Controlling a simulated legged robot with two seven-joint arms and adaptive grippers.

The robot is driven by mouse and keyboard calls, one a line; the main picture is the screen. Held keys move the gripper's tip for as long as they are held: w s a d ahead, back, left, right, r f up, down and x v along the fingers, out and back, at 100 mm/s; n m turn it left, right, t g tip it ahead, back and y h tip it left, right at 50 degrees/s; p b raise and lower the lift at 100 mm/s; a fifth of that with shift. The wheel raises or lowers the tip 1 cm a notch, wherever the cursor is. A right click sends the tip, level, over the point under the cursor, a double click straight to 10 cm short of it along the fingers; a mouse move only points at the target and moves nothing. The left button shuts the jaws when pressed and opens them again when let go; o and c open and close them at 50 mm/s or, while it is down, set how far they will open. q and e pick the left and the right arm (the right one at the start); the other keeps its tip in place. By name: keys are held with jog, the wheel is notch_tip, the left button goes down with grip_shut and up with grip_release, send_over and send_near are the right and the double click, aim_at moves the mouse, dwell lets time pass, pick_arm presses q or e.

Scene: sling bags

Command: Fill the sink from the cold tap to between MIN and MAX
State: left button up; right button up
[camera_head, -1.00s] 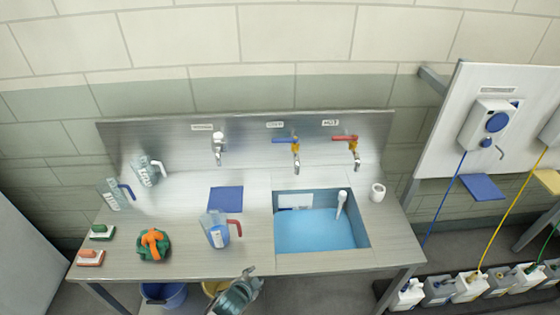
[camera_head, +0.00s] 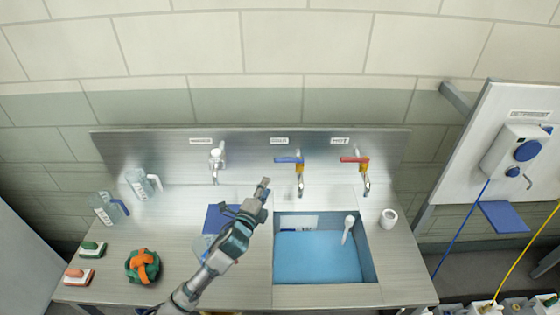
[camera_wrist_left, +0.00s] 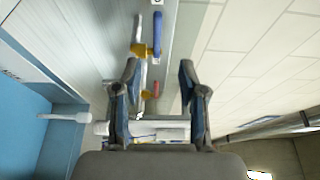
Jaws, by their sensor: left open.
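The sink (camera_head: 369,265) holds a flat light-blue bottom or water surface (camera_head: 316,258); I cannot tell which. A pale label (camera_head: 297,222) is on its back wall, too small to read. The cold tap (camera_head: 300,181) has a blue lever (camera_head: 287,160), which also shows in the left wrist view (camera_wrist_left: 157,35). The hot tap (camera_head: 365,182) has a red lever (camera_head: 354,159). No stream shows from either spout. My right gripper is out of view.
A third tap (camera_head: 216,160) is at left. Jugs (camera_head: 143,184), brushes (camera_head: 92,249) and a green-orange bundle (camera_head: 143,266) are at left.

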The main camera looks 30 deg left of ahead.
pick_arm(q)
send_near(280, 162)
jog(key=w, duration=0.5)
jog(key=w+a, duration=0.1)
jog(key=w, duration=0.1)
jog(key=w+a+p, duration=0.1)
jog(key=w, duration=0.1)
jog(key=shift+w+a+f, duration=0.1)
jog(key=shift+w+a, duration=0.05)
jog(key=shift+w, duration=0.35)
jog(key=shift+d, duration=0.4)
jog(key=c, duration=0.7)
jog(key=shift+a, duration=0.15)
grip_shut()
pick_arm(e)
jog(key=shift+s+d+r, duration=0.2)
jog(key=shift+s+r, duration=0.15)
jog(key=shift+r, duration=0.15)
